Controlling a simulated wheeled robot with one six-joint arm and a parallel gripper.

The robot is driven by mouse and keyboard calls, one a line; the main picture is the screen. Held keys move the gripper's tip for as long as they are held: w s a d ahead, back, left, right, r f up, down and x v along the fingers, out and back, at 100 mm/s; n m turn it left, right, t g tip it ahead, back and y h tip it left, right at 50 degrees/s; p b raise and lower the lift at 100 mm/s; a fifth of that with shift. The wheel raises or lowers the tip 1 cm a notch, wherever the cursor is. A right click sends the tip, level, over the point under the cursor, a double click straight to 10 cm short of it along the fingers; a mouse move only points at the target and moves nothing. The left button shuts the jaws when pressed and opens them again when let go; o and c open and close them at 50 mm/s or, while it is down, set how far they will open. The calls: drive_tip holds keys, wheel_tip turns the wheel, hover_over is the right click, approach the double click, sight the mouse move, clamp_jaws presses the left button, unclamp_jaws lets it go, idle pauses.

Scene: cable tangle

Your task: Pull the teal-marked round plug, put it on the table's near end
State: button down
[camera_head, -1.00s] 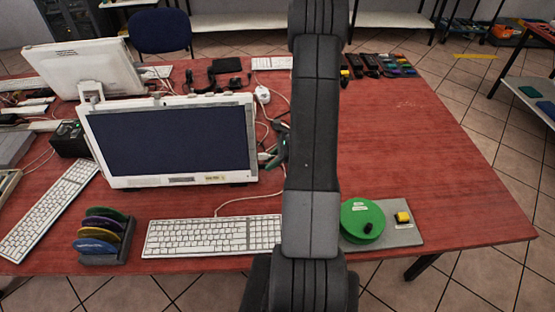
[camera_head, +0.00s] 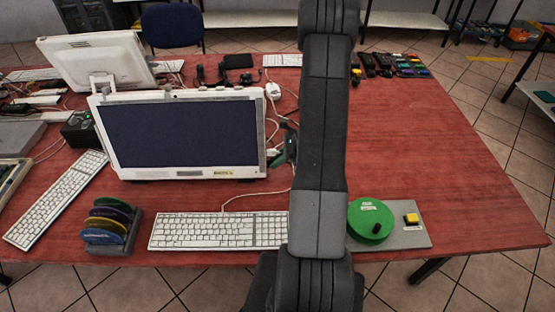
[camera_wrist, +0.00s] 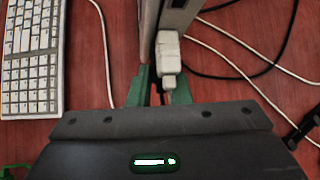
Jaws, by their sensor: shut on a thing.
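In the wrist view, my gripper's green fingers (camera_wrist: 160,92) are closed around the narrow end of a white plug (camera_wrist: 167,50). The plug sits against the lower edge of a grey-white housing (camera_wrist: 176,16), which looks like the monitor's side; I cannot tell if it is still seated. No teal mark or round shape can be made out on it. In the head view, my gripper (camera_head: 288,147) is by the right edge of the white monitor (camera_head: 180,135), partly behind my arm. The table's near end (camera_head: 480,232) shows at the front right.
A white keyboard (camera_head: 218,231) lies before the monitor. A green disc (camera_head: 370,217) and a yellow button (camera_head: 411,219) sit on a grey plate at the front right. White cables (camera_wrist: 230,62) and a black cable (camera_wrist: 275,58) run beside the plug.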

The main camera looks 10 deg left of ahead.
drive_tip(key=shift+d, duration=0.25)
idle(0.3)
drive_tip(key=shift+w+d, duration=0.25)
drive_tip(key=shift+d, duration=0.4)
drive_tip(key=shift+w+d, duration=0.2)
drive_tip(key=shift+d, duration=0.45)
